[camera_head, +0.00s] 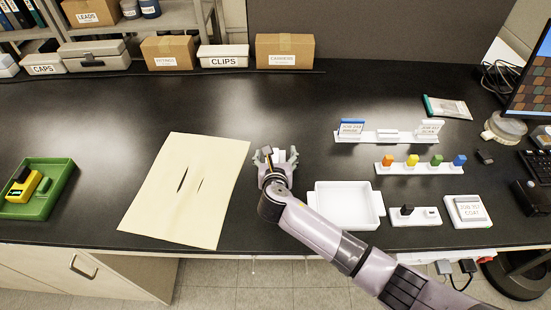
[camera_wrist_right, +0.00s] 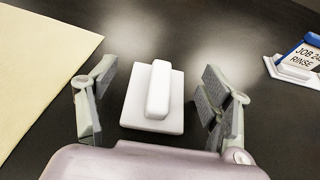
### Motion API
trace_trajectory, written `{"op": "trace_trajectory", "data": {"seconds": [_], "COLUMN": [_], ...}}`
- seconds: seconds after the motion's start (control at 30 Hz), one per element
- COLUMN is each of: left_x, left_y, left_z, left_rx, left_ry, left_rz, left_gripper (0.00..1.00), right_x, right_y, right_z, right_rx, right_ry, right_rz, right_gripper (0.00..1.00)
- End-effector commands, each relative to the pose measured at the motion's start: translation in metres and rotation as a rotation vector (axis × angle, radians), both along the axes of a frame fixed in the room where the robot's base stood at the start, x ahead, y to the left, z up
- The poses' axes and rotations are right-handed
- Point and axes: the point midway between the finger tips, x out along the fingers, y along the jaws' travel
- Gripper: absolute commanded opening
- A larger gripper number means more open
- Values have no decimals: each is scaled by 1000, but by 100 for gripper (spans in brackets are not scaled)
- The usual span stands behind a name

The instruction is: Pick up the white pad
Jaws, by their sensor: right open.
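The white pad (camera_wrist_right: 136,110) lies flat on the black table in the right wrist view. It is a square white block with a raised bar-shaped handle on top. My right gripper (camera_wrist_right: 155,105) is open, with one finger on each side of the pad and gaps between fingers and pad. In the head view my right gripper (camera_head: 275,156) is over the table just right of the cream sheet, and the pad (camera_head: 278,153) is mostly hidden by it. My left gripper is in neither view.
The cream sheet (camera_head: 163,205) with two dark slits lies to the left. A green tray (camera_head: 62,203) holds a yellow device. A white tray (camera_head: 318,200), a rack (camera_head: 372,136) with labelled cards and a holder (camera_head: 420,170) with coloured pieces stand to the right. The table behind the gripper is clear.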

Motion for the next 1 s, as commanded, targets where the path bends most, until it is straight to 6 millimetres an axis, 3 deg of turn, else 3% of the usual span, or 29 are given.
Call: {"op": "trace_trajectory", "data": {"seconds": [0.23,1.0], "left_x": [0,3], "left_y": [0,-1], "left_z": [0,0], "left_rx": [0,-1], "left_ry": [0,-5], "left_rz": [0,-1], "left_gripper": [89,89], "right_x": [1,0], "right_y": [0,0], "right_z": [-1,-1], "right_rx": [0,0], "right_ry": [0,1], "right_rz": [0,-1], "right_gripper": [73,22]}}
